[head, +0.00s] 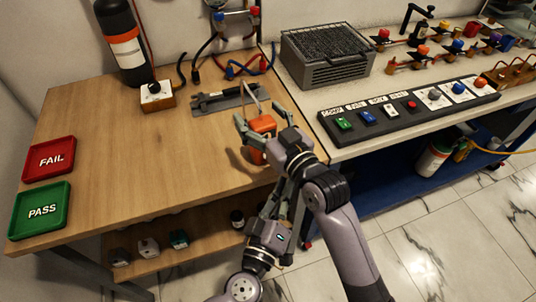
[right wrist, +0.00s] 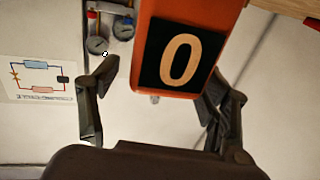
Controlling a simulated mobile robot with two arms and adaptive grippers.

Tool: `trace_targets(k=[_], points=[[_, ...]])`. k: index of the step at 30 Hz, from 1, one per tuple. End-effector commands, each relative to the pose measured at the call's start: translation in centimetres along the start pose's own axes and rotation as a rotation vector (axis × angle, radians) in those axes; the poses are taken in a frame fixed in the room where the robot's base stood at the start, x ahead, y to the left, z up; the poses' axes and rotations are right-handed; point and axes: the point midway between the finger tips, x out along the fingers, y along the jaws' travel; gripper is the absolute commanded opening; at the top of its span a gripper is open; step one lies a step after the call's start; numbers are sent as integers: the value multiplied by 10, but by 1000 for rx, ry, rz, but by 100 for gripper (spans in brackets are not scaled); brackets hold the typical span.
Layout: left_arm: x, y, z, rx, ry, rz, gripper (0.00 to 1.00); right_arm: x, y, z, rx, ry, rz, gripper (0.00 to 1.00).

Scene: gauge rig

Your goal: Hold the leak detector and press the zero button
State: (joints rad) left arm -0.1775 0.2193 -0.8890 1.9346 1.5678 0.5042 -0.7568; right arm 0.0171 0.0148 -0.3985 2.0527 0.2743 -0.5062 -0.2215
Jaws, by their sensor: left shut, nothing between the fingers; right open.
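The leak detector (head: 262,124) is orange, with a thin pale probe rising from it, at the right part of the wooden table. Its orange body fills the top of the right wrist view (right wrist: 217,20), with a black square marked with a tan 0 (right wrist: 179,58); I cannot tell whether this is the zero button. My right gripper (head: 264,120) is open, its fingers on either side of the detector; in the right wrist view (right wrist: 165,85) both fingers show apart. My left gripper (head: 281,192) is shut and empty, just below the right one in the head view; its fingertips are partly hidden.
A red FAIL tray (head: 70,150) and green PASS tray (head: 62,192) lie at the table's left. A black button panel (head: 375,135) is on the right bench. The table's middle is clear.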

Motion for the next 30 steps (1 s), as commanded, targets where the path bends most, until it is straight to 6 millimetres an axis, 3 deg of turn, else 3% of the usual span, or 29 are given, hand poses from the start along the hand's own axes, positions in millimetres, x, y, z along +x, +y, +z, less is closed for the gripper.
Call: trace_targets(k=[11, 14, 24, 30], points=[[0, 0, 0, 0, 0, 0, 0, -4, 0, 0, 0, 1, 0, 73], [0, 0, 0, 0, 0, 0, 0, -17, 0, 1, 0, -1, 0, 73], [0, 0, 0, 0, 0, 0, 0, -88, 0, 1, -1, -3, 0, 73], [0, 0, 0, 0, 0, 0, 0, -114, 0, 1, 0, -2, 0, 73]])
